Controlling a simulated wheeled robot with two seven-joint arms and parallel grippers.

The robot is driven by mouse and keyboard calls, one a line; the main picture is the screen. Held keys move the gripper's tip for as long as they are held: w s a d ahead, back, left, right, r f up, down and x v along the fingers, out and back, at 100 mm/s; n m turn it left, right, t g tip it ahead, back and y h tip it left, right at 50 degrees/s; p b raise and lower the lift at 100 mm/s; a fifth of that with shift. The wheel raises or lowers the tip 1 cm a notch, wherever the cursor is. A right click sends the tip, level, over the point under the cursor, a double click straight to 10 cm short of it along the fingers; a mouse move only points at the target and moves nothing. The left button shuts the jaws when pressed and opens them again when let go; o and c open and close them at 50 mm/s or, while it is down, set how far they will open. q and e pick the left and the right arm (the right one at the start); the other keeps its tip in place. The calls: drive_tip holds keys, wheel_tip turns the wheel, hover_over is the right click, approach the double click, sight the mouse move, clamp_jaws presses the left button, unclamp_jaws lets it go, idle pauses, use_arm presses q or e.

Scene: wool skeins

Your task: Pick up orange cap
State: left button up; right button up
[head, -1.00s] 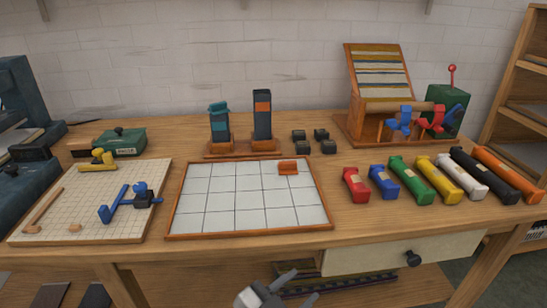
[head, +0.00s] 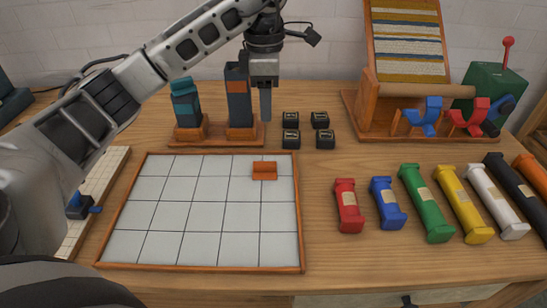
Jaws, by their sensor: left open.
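The orange cap (head: 264,171) is a small stepped orange piece. It lies on the white gridded board (head: 190,248), near the board's back right corner. My left gripper (head: 265,106) points down behind the cap, above the back of the table and just right of the tall dark tower. It is open and empty, apart from the cap. Its fingers line up in this view, so the gap between them is hidden. My right gripper is out of view.
Two dark towers (head: 239,95) with wooden bases stand behind the board, close left of my left gripper. Several small black blocks (head: 325,139) sit to its right. Coloured skeins (head: 425,203) lie on the right. The table's front strip is clear.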

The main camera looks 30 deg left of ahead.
use_arm(q)
drive_tip(key=b, duration=0.1)
hover_over(265, 163)
wheel_tip(265, 163, down, 10)
drive_tip(key=shift+w+f, duration=0.15)
wheel_tip(265, 163, down, 5)
drive_tip(key=shift+f, duration=0.1)
clamp_jaws()
